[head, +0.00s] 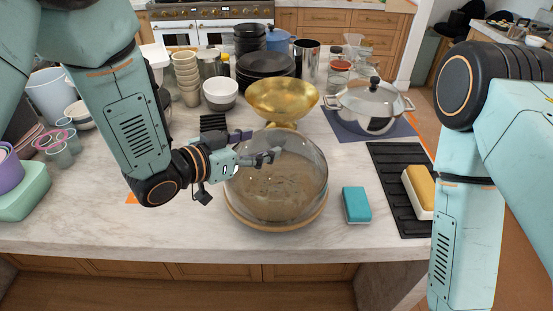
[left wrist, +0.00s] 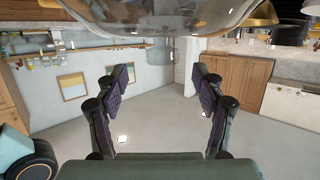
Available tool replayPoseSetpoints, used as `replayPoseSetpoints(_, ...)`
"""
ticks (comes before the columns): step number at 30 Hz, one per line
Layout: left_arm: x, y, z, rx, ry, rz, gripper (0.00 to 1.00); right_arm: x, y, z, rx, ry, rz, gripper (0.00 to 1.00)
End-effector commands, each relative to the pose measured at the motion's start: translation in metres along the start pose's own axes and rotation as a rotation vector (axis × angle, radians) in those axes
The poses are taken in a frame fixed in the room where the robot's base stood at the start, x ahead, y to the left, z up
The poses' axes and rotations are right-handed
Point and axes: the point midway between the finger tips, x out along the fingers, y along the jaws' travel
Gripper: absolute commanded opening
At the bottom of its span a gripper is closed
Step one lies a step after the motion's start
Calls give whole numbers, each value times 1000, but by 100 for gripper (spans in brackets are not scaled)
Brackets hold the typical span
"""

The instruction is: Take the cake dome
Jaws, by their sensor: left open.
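The cake dome (head: 285,185) is a clear glass cover on a round wooden base (head: 277,228), near the front of the counter. Its curved glass also shows along the top edge of the left wrist view (left wrist: 165,18). My left gripper (head: 262,150) reaches in from the left and overlaps the upper left of the dome in the head view. Its fingers are spread, with nothing between them in the left wrist view (left wrist: 163,82). I cannot tell whether it touches the glass. My right gripper is out of view.
A gold bowl (head: 282,98) stands just behind the dome. A lidded steel pot (head: 368,106) is at the back right. A teal block (head: 356,205) and a black ribbed mat (head: 396,170) lie to the right. Stacked cups (head: 187,75) and a white bowl (head: 220,92) stand behind left.

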Motion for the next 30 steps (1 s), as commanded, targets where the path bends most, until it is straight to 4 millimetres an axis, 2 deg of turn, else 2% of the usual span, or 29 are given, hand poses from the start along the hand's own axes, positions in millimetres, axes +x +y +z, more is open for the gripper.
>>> replayPoseSetpoints(12,50,-5,-5,1,0,2,69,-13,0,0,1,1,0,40)
replayPoseSetpoints(22,60,-5,-5,1,0,1,69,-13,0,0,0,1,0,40)
replayPoseSetpoints(30,60,-6,-5,1,0,1,48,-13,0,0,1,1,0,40)
